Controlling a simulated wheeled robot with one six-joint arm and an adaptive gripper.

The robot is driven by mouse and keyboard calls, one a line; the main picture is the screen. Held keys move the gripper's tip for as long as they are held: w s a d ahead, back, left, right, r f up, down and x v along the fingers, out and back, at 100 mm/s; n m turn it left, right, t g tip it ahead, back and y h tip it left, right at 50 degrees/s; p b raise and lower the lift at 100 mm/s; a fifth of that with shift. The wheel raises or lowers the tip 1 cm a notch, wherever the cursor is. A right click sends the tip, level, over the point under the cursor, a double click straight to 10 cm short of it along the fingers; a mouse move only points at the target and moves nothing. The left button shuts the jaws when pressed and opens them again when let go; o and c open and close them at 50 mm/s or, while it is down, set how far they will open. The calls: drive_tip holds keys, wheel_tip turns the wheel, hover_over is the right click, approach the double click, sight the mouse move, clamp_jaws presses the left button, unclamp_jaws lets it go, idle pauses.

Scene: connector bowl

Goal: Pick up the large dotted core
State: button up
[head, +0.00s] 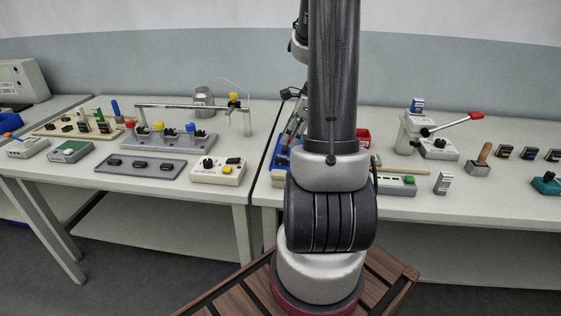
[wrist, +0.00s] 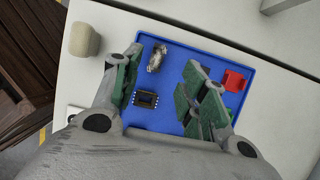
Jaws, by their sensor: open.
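A blue tray (wrist: 178,62) lies under my gripper (wrist: 164,60) in the wrist view. The gripper is open and its green-padded fingers are spread above the tray, with nothing between them held. A small mottled silver-and-dark piece (wrist: 157,56) lies on the tray between the fingertips. A black block with pale dots along its edges (wrist: 147,98) lies nearer the palm, beside the left finger. I cannot tell for sure which of the two is the large dotted core. In the head view my arm hides most of the gripper and tray.
A red open part (wrist: 234,81) sits at the tray's right, close to the right finger. A beige rounded block (wrist: 84,40) stands left of the tray. In the head view, a red-knobbed lever device (head: 440,148) stands to the right, and a grey connector rack (head: 140,166) to the left.

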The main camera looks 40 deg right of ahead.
sight(282, 156)
drive_tip(key=x, duration=0.7)
drive_tip(key=shift+s+f, duration=0.15)
drive_tip(key=shift+f, duration=0.1)
clamp_jaws()
